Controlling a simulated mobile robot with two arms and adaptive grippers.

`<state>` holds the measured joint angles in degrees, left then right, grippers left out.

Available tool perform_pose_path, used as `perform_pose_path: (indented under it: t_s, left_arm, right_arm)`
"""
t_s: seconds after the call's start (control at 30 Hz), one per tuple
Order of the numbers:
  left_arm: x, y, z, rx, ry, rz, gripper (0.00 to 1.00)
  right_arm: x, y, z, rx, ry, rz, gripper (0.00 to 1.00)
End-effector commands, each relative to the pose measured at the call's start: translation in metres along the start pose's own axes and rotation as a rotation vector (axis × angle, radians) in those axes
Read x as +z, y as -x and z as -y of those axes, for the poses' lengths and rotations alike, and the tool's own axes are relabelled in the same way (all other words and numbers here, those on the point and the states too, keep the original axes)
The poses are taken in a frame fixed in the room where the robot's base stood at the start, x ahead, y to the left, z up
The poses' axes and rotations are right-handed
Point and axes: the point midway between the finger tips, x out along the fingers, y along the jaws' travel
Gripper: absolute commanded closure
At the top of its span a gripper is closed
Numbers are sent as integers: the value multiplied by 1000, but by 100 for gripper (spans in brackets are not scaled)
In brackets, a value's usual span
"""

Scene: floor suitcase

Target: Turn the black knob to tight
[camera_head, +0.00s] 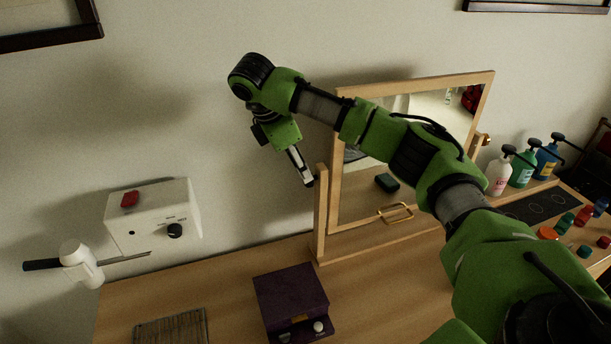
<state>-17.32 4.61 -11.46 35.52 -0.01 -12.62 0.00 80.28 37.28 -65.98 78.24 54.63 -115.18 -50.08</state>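The black knob (175,230) is on the front of a white box (155,212) against the wall at the left. Small dark markings sit just above the knob, too small to read. A red button or switch (130,199) is on the box's top. My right gripper (307,180) hangs pointing down in front of the wooden frame, well to the right of the knob and apart from it. Its fingers are seen edge-on, so I cannot tell whether they are open. Nothing is visibly held. My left gripper is not in view.
A white cylindrical fitting (80,265) with a dark handle and thin rod stands before the box. A purple box (291,301) and a slatted mat (171,328) are on the wooden table (230,282). A framed mirror (412,95) stands behind my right arm; pump bottles (524,166) are at right.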

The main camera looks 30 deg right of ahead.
Motion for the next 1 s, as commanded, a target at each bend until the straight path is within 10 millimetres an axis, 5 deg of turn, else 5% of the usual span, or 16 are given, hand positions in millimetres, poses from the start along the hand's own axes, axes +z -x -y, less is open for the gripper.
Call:
perform_pose_path:
  t_s: [0.2,0.4,0.83,1.0]
  left_arm:
    - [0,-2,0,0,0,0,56]
    - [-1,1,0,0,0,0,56]
    - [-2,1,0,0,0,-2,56]
    - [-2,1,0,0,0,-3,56]
  right_arm:
    - [-1,-37,2,-6,-1,-1,55]
    - [-1,-53,0,-1,1,-2,55]
    - [0,-60,0,0,0,0,55]
    - [0,-59,0,0,0,0,93]
